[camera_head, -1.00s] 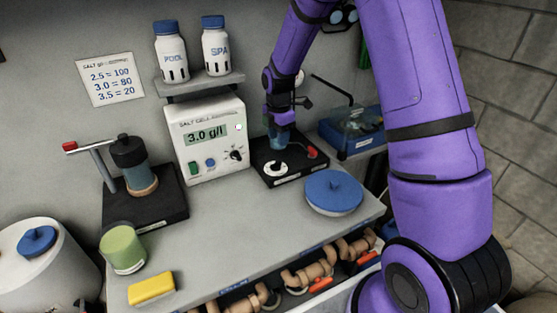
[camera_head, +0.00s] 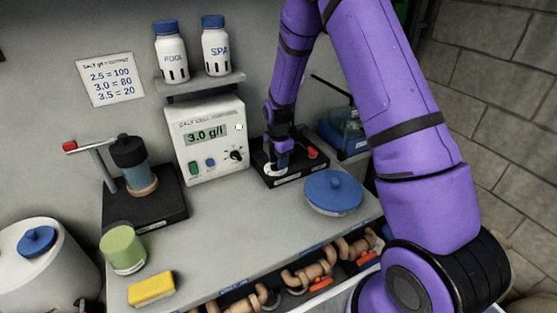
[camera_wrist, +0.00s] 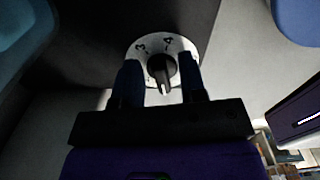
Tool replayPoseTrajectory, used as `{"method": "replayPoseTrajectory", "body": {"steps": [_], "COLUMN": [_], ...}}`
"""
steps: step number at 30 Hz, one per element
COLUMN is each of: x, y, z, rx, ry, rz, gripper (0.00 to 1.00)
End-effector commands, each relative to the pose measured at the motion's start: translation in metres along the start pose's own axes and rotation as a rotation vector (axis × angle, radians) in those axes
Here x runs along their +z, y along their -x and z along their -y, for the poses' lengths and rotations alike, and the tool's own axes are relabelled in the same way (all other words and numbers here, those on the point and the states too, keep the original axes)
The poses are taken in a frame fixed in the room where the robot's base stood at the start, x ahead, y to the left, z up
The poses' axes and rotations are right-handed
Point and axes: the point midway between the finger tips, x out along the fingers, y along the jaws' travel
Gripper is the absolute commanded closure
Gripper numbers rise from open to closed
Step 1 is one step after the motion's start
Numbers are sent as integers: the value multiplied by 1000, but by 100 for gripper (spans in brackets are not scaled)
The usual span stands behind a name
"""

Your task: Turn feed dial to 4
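The feed dial is a dark knob (camera_wrist: 161,72) on a white round plate (camera_wrist: 178,46) marked with numbers; 3 and 4 can be read in the wrist view. The knob's pale pointer end faces toward my gripper, away from the 4. My gripper (camera_wrist: 160,84) is open, with one finger on each side of the knob. Contact with the knob cannot be told. In the head view my gripper (camera_head: 278,160) is low over the dial plate (camera_head: 273,170) on the black base (camera_head: 292,178), hiding the knob.
A red knob (camera_head: 312,152) sits on the same base at right. The salt cell controller (camera_head: 208,140), reading 3.0 g/l, stands to the left. A blue lid (camera_head: 333,190) lies in front right, and a blue box (camera_head: 345,138) stands behind right.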

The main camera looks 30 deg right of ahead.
Motion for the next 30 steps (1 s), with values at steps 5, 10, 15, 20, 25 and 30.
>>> {"method": "replayPoseTrajectory", "body": {"steps": [5,10,15,20,25,30], "x": [0,0,0,0,0,0], "y": [0,0,0,1,1,1], "z": [0,0,0,1,2,4], "rx": [0,0,1,1,2,3], "ry": [0,-2,-29,-100,-227,-384], "rz": [0,0,0,1,0,0], "gripper": [100,100,100,100,100,100]}}
